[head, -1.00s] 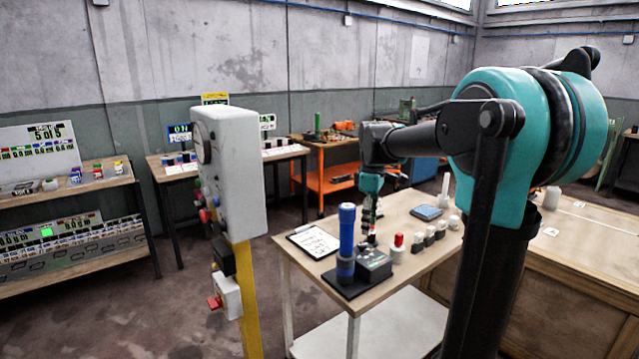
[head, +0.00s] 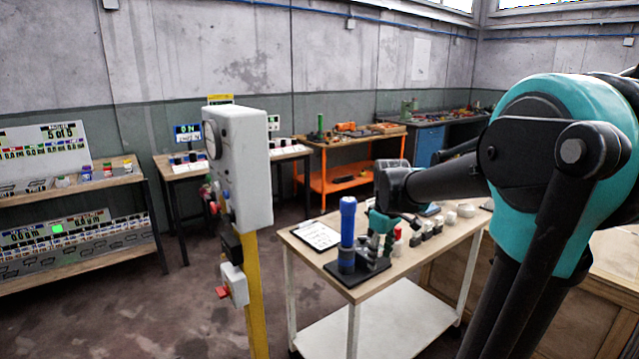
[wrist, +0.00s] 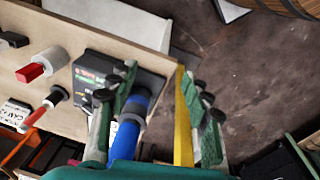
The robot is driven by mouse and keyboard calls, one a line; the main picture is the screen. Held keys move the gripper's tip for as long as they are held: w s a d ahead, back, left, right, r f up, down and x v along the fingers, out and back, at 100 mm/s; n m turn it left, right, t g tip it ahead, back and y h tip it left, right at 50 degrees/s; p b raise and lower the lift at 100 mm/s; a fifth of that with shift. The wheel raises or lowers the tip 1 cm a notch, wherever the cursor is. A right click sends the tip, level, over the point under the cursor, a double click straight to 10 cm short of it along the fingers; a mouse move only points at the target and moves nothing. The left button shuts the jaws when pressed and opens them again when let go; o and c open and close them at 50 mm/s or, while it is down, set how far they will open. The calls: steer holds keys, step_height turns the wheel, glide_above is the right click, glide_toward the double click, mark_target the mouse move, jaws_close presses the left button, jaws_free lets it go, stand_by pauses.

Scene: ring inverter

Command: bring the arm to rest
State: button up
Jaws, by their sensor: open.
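My gripper (head: 382,232) is open and hangs over the near part of the work table (head: 437,252), just right of a blue cylinder (head: 347,222) standing on a dark base. In the wrist view my gripper's fingers (wrist: 162,80) are spread apart with nothing held between them.
A grey control box (head: 243,165) on a yellow post (head: 252,300) stands left of the table. A clipboard (head: 317,235) and several small white parts (head: 449,218) lie on the table. A wooden crate (head: 580,310) is at the right.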

steer(key=s+d+f+m+t, duration=0.2)
steer(key=s+f+m, duration=0.6)
steer(key=s+f, duration=0.5)
steer(key=s, duration=0.3)
steer(key=shift+d+f+m+t, duration=0.2)
steer(key=shift+f+m+t, duration=0.15)
steer(key=shift+m+t, duration=0.05)
